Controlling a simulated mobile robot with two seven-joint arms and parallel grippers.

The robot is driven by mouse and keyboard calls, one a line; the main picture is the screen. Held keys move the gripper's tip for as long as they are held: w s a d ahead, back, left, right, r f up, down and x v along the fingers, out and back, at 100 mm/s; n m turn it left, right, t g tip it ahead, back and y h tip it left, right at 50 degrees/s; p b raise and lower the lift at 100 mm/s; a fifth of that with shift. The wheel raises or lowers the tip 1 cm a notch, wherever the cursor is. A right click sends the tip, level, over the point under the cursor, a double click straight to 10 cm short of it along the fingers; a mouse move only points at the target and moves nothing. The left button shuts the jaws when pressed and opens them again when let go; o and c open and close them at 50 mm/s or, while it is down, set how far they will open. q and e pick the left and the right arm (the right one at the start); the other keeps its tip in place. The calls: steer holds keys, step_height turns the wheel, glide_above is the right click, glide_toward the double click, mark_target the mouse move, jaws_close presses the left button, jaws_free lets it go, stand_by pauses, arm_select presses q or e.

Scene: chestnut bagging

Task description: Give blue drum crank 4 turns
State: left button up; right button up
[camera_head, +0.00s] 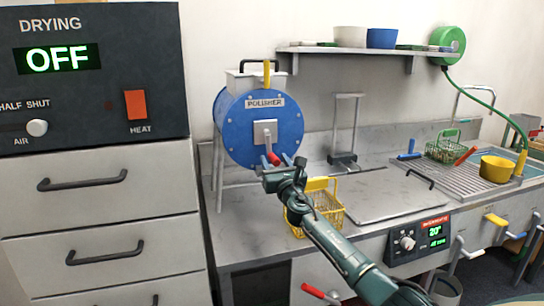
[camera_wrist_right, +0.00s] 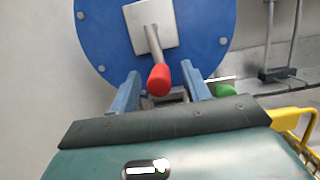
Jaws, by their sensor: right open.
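The blue polisher drum (camera_head: 240,135) stands on the counter's left part, its round face toward me. It also fills the top of the right wrist view (camera_wrist_right: 98,35). A metal crank arm comes out of its square plate and ends in a red handle (camera_wrist_right: 159,80), also seen in the head view (camera_head: 273,158). My right gripper (camera_head: 286,160) is at the drum's lower front. In the wrist view its two blue fingers (camera_wrist_right: 160,85) are apart, with the red handle showing between them; I cannot tell whether they touch it. My left gripper is not in view.
A yellow wire basket (camera_head: 322,210) stands close below my right arm. A metal lid (camera_head: 385,193) covers the counter to the right, then a sink with a green basket (camera_head: 443,148) and a yellow pot (camera_head: 496,168). A drying cabinet (camera_head: 95,130) stands close on the left.

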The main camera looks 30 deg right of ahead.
steer(key=shift+o, duration=0.6)
steer(key=shift+s+p, duration=0.25)
steer(key=shift+p, duration=0.05)
steer(key=s+a+p, duration=0.2)
steer(key=s+p, duration=0.2)
steer(key=s, duration=0.4)
steer(key=shift+s, duration=0.2)
